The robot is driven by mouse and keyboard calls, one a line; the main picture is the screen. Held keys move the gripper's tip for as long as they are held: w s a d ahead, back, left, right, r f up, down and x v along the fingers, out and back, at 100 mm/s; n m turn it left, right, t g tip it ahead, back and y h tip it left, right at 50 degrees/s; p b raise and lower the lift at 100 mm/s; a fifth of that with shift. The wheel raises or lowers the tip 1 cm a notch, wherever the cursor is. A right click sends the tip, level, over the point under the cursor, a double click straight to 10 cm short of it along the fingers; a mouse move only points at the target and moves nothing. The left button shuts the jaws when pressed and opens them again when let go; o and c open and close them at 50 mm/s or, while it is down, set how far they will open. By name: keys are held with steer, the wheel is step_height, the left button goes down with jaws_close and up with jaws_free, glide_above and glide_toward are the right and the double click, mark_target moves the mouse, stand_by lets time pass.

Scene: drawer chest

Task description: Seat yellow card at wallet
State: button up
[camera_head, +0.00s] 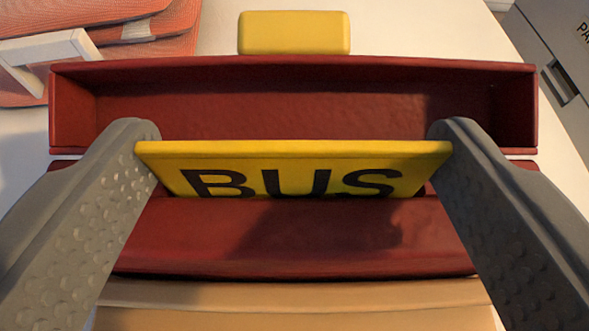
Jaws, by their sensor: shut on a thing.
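A yellow card (298,165) with black letters BUS spans the space between my two fingers. My gripper (294,150) is shut on the card at its left and right ends. The wallet (300,235) is dark red, with a raised back wall behind the card and a front panel nearer to me. The card stands roughly upright over the wallet. The bottoms of its letters are cut off at the front panel's top edge, so its lower part is hidden there. I cannot tell how deep it sits or whether it touches the bottom.
A yellow block (294,33) shows just behind the wallet's back wall. A tan piece (290,305) lies in front of the wallet. An orange mesh item (150,35) and a white bracket-like part (50,50) are at the far left. A grey cabinet (550,50) stands at the right.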

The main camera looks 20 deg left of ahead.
steer(key=o, duration=1)
steer(key=shift+f, duration=0.1)
steer(key=b+v, duration=0.2)
steer(key=v, duration=1.1)
steer(key=shift+s, duration=0.35)
steer(key=shift+d+r, duration=0.2)
steer(key=shift+r, duration=0.05)
